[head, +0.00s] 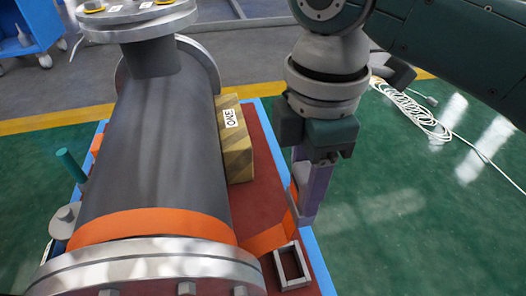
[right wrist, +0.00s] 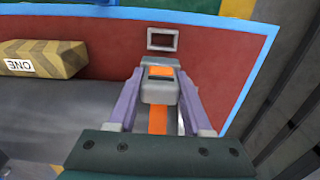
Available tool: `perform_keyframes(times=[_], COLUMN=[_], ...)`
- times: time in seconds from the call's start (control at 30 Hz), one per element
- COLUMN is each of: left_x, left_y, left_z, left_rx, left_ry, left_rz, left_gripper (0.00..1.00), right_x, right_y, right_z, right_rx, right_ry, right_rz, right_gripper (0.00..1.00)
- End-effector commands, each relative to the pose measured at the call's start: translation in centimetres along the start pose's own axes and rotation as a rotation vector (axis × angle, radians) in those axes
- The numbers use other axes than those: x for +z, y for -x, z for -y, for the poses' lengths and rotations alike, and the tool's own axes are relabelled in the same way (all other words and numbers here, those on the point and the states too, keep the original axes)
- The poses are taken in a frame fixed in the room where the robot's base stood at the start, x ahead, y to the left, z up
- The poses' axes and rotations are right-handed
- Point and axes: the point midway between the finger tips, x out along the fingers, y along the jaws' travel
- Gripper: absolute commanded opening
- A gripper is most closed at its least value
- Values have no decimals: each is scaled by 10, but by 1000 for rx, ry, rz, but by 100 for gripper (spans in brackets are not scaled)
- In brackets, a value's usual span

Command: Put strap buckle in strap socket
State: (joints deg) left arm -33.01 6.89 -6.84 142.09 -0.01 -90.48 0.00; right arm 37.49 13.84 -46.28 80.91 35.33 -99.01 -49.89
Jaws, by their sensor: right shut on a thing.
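The strap buckle (right wrist: 158,91), a grey block with an orange end, is held between the two purple fingers of my right gripper (right wrist: 158,84). In the head view my right gripper (head: 304,212) points down above the right edge of the red base, and the buckle is mostly hidden behind its fingers. The strap socket (head: 279,270) is a grey rectangular frame at the base's front right corner. It also shows in the right wrist view (right wrist: 150,39), beyond the buckle and apart from it. The orange strap (head: 150,223) crosses the dark shell (head: 150,140). My left gripper is not in view.
A tan striped block (head: 236,150) labelled ONE lies on the red base (head: 262,185), right of the shell. The blue rim (head: 321,262) edges the base. A flange (head: 150,268) is close left of the socket. Coiled white cable (head: 415,112) lies on the green floor, otherwise open at right.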

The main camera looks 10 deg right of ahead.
Motion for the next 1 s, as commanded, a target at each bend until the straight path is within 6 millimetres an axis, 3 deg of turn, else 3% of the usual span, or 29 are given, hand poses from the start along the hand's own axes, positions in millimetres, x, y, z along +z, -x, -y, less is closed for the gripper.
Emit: perform_keyframes(times=[0.5,0.83,1.0], left_x=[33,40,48], left_y=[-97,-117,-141], left_z=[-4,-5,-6], left_rx=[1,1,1], left_ry=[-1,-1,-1], left_rz=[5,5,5], left_gripper=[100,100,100], right_x=[0,0,0], right_y=[-140,-169,-200], right_z=[1,1,1], right_rx=[0,0,-1], right_ry=[9,9,9], right_rz=[0,0,1], right_gripper=[0,0,0])
